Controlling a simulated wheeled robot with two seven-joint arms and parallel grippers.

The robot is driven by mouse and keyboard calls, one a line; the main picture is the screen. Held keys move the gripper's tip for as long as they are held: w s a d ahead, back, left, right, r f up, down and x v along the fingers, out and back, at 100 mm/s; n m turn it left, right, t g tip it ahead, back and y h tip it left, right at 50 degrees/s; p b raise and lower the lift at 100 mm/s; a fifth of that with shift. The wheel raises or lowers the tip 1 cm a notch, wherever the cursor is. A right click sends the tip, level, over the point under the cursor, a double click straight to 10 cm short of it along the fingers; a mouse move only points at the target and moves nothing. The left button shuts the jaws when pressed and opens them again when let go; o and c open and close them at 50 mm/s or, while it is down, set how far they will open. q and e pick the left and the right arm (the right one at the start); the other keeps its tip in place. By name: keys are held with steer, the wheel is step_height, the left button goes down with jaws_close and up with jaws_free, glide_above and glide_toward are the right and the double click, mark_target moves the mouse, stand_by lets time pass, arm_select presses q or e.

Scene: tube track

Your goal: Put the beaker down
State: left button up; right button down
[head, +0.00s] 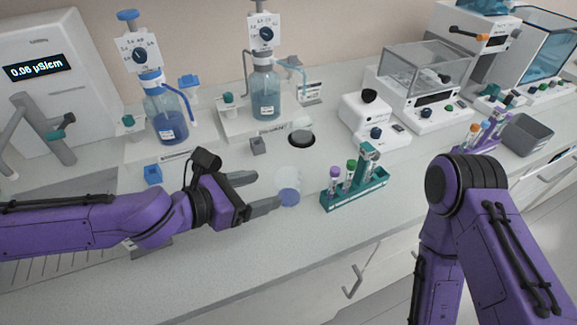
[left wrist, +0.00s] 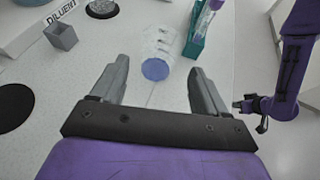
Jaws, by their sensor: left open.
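The clear beaker (head: 288,192) with blue in its lower part appears to stand upright on the pale counter, left of the green tube rack. It also shows in the left wrist view (left wrist: 157,60), just beyond the fingertips and between their lines. In the left wrist view the open fingers (left wrist: 157,80) hold nothing. My right arm comes down at the right in the head view, its gripper out of that picture. My right gripper (left wrist: 250,105) shows small in the left wrist view, its jaws unclear.
The green rack (head: 355,192) with several tubes stands close right of the beaker. A dark round plate (head: 302,138) and a small grey box (head: 257,146) lie behind. Two dispenser bottles (head: 166,115) (head: 265,95) stand further back. The front counter is clear.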

mark_target(298, 181)
arm_select(q)
steer(key=x, duration=1)
steer(key=shift+w+d+f+b, duration=0.15)
steer(key=shift+d+b, duration=0.05)
steer(key=shift+b, duration=0.2)
steer(key=shift+a, duration=0.1)
steer(key=c, duration=0.8)
